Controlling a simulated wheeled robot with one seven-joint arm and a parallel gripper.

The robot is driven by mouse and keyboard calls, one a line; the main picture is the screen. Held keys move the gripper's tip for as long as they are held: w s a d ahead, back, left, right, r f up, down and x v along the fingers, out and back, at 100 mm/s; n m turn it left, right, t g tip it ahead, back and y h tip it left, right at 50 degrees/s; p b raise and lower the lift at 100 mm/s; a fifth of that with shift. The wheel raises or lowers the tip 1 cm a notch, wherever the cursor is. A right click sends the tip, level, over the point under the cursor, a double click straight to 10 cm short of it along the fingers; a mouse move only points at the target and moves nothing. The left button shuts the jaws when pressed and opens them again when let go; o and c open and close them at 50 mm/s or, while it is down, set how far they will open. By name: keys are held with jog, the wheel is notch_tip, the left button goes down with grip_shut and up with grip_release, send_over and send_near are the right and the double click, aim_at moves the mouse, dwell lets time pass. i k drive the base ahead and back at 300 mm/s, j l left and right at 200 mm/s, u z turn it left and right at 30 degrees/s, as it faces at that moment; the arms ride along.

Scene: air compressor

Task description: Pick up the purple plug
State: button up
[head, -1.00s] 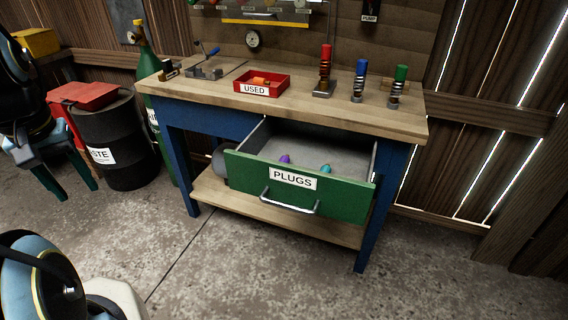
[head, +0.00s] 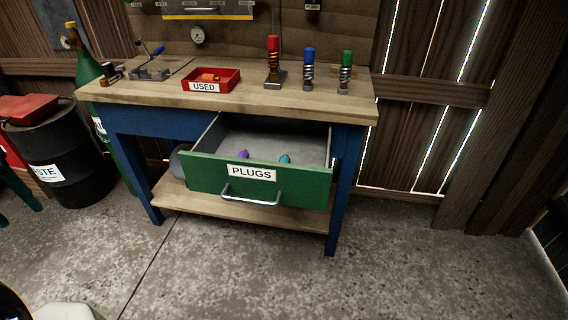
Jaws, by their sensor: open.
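The purple plug (head: 243,154) lies in the open green drawer labelled PLUGS (head: 200,172), near its front panel. Only its top shows; the panel hides the rest. A teal plug (head: 285,159) lies to its right, also partly hidden.
The drawer hangs from a blue workbench with a wooden top (head: 140,91). On top are a red USED tray (head: 224,85) and red, blue and green spring-wrapped pieces. A black drum (head: 70,150) and green cylinder (head: 88,68) stand left. The front floor is clear.

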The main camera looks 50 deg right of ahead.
aim_at(243, 154)
jog(key=l+u, duration=0.15)
jog(key=l, duration=0.3)
jog(key=k+l+u, duration=0.15)
jog(key=l, duration=0.25)
jog(key=l+u, duration=0.15)
jog(key=l, duration=0.25)
jog(key=k+l+u, duration=0.15)
jog(key=l, duration=0.25)
jog(key=k+l+u, duration=0.1)
jog(key=l, duration=0.3)
jog(key=k, duration=0.1)
